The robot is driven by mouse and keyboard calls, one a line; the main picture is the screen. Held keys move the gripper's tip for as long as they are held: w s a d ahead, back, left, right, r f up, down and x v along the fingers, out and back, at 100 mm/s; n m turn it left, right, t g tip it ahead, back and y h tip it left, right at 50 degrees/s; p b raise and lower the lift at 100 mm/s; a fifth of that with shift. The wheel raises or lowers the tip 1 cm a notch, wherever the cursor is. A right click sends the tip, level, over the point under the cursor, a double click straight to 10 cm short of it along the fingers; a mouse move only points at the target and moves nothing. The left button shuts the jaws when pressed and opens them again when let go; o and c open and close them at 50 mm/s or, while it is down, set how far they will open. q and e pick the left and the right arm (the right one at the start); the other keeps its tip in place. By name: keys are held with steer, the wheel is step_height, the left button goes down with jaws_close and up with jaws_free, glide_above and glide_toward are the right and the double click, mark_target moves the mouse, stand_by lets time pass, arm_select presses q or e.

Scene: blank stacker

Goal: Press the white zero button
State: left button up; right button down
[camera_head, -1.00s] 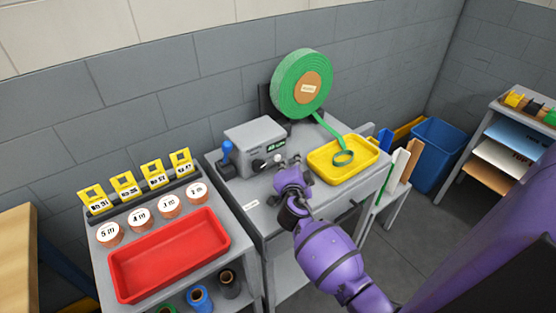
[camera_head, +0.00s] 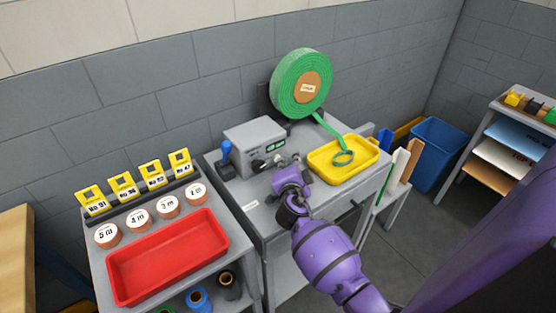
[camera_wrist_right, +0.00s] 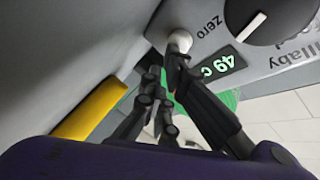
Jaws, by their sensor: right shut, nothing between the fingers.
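The white zero button (camera_wrist_right: 180,40) is a round knob on the front of the grey machine (camera_head: 254,143), beside the printed word "zero" in the right wrist view. My right gripper (camera_wrist_right: 165,72) is shut and empty, with one fingertip at the button's near side. It appears to touch the button, but I cannot tell whether the button is pushed in. In the head view, my right gripper (camera_head: 283,167) is close in front of the machine, and the button is not clearly visible behind it. My left gripper is not in view.
A black dial (camera_wrist_right: 268,18) and a lit green display (camera_wrist_right: 222,66) sit beside the button. A yellow tray (camera_head: 325,172) with green strap from a large roll (camera_head: 286,84) is to the right. A red tray (camera_head: 150,272) is on the left table.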

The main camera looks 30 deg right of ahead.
steer(key=shift+w, duration=0.25)
steer(key=shift+s, duration=0.15)
stand_by(0.5)
steer(key=shift+s, duration=0.75)
steer(key=shift+s+d, duration=0.15)
steer(key=shift+s, duration=1.1)
steer(key=shift+s+d, duration=0.1)
steer(key=shift+s, duration=1.15)
